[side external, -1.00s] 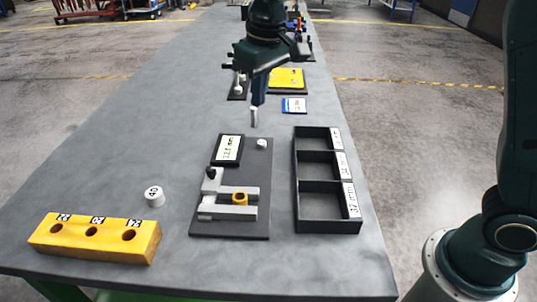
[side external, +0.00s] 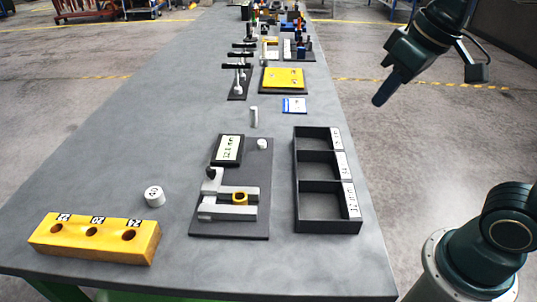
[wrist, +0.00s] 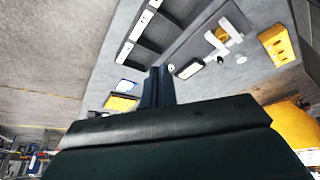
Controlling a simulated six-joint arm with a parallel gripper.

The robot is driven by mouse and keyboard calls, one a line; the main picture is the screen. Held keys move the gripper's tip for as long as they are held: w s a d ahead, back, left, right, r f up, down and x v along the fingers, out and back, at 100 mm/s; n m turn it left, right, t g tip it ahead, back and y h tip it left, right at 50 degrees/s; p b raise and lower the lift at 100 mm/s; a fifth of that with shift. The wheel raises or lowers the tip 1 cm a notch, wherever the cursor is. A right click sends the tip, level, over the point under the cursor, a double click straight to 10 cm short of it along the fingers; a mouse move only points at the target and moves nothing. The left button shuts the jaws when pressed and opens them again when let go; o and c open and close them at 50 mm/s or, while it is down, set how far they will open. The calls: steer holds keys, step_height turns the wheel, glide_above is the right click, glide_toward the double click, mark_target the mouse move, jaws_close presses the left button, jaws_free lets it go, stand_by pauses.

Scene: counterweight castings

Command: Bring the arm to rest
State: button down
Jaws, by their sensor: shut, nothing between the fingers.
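My gripper (side external: 381,98) is raised at the upper right, off the right edge of the table and apart from everything on it. Its fingers are shut with nothing between them; in the wrist view the shut fingers (wrist: 158,88) point toward the table. A small white cylinder (side external: 254,117) stands on the table behind the measuring fixture. A white cylinder with a number (side external: 154,196) stands behind the yellow block. The fixture (side external: 232,222) has a grey jaw with a yellow ring (side external: 240,198) and a display (side external: 228,149).
A black three-compartment tray (side external: 318,227) with labels looks empty. A yellow block (side external: 95,240) with holes lies at the front left. A blue-white card (side external: 294,105), a yellow plate (side external: 283,78) and several tools stand farther back. The space around my gripper is free.

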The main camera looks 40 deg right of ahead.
steer(key=s+d+f+t, duration=0.1)
steer(key=s+d+f, duration=0.1)
steer(key=s, duration=0.5)
steer(key=shift+s+f+m, duration=0.3)
steer(key=shift+f, duration=0.5)
